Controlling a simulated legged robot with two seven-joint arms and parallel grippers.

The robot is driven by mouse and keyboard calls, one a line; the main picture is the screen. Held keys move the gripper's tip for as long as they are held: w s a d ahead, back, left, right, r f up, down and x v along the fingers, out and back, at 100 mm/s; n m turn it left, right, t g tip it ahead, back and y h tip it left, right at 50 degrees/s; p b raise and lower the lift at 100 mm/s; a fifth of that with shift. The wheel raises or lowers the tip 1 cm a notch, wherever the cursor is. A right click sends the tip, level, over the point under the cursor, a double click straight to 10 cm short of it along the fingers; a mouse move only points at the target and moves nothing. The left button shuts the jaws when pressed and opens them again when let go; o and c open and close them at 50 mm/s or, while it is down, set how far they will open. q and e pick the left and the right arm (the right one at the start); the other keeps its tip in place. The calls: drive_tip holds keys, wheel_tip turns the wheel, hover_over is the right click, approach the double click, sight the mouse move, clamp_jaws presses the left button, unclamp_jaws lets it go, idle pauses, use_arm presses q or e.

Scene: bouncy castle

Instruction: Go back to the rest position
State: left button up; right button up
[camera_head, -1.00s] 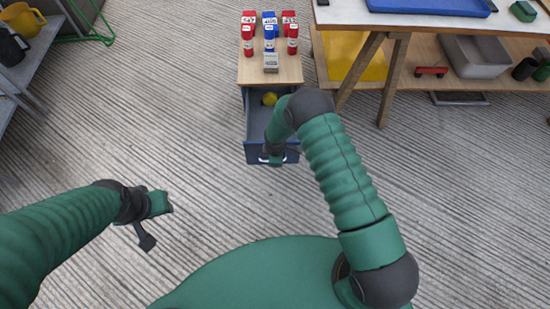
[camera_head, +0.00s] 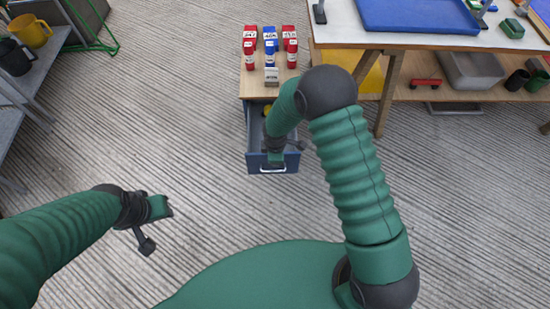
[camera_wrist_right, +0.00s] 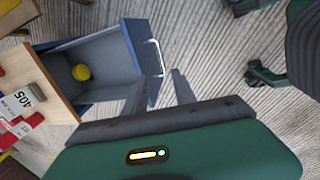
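My right gripper (camera_head: 284,154) is over the front of the open blue drawer (camera_head: 285,162) in the head view. In the right wrist view its two fingers (camera_wrist_right: 158,92) are spread and empty, apart from the drawer's pale handle (camera_wrist_right: 156,57). The handle also shows in the head view (camera_head: 272,169). A yellow ball (camera_wrist_right: 81,72) lies inside the drawer. My left gripper (camera_head: 158,228) is open and empty above the bare floor at the lower left. My right forearm hides part of the drawer in the head view.
The wooden cabinet (camera_head: 257,90) carries several red and blue boxes and cans. A white-topped table (camera_head: 400,38) with a blue tray (camera_head: 418,15) stands at the right. A grey shelf (camera_head: 40,55) with mugs is at the upper left. The left floor is clear.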

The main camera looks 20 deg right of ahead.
drive_tip(key=shift+r, duration=0.2)
idle(0.3)
drive_tip(key=s+d+r+m, duration=0.2)
drive_tip(key=s+r+m, duration=0.5)
drive_tip(key=s+r, duration=0.15)
drive_tip(key=s+d+r+m, duration=0.2)
drive_tip(key=s+r+m, duration=0.55)
drive_tip(key=r, duration=0.25)
wheel_tip(320, 180, up, 19)
drive_tip(key=p, duration=1.9)
drive_tip(key=shift+s+t+y, duration=0.3)
drive_tip(key=shift+a+r, duration=0.1)
